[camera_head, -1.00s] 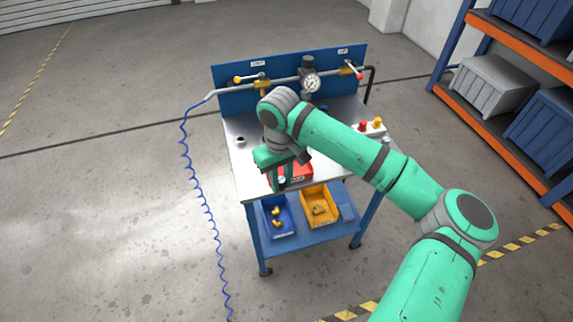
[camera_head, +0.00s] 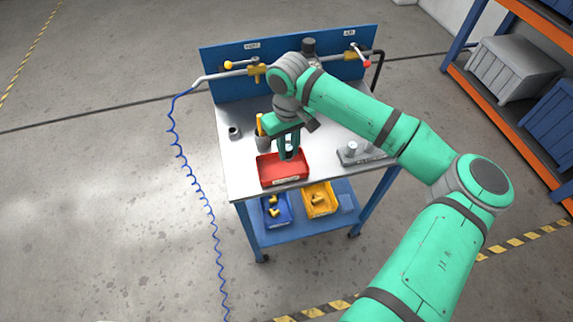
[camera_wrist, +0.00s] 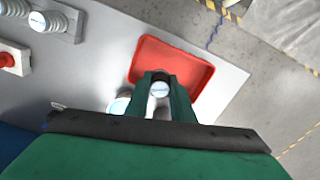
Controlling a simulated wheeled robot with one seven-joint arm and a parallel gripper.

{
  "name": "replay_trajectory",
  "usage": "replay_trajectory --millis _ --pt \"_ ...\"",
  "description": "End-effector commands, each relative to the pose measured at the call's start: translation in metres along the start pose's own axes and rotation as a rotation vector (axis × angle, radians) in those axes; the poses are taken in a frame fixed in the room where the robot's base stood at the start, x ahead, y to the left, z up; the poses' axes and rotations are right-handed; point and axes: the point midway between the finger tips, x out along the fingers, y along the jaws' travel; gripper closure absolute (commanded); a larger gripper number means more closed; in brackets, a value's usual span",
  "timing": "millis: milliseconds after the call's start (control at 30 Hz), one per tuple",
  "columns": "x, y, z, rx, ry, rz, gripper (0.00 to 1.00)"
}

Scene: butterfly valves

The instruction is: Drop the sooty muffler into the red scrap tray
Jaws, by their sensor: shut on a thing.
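The red scrap tray (camera_head: 283,178) sits near the front edge of the steel bench top. It also shows in the wrist view (camera_wrist: 185,52). My gripper (camera_head: 288,156) is over the tray's back part, pointing down. In the wrist view my gripper (camera_wrist: 161,90) is shut on a small cylinder, the muffler (camera_wrist: 160,89), with its pale round end showing between the fingertips.
A cup with a yellow handle (camera_head: 262,138) stands close to the left of my gripper. A grey block with cylinders (camera_head: 362,153) is at the right. A pipe with yellow valves (camera_head: 256,70) runs along the back panel.

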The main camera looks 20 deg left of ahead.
Motion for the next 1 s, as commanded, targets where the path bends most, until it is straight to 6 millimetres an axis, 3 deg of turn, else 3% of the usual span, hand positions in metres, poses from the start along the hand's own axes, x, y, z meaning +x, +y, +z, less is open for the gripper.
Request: replay_trajectory --millis 300,667,700,767,1000 --pt "0.026 0.003 0.002 0.005 0.000 0.000 0.98" --pt "0.029 0.003 0.002 0.006 0.000 0.000 0.98" --pt "0.029 0.003 0.002 0.006 0.000 0.000 0.69" --pt "0.029 0.003 0.002 0.006 0.000 0.000 0.57" --pt "0.029 0.003 0.002 0.005 0.000 0.000 0.57"
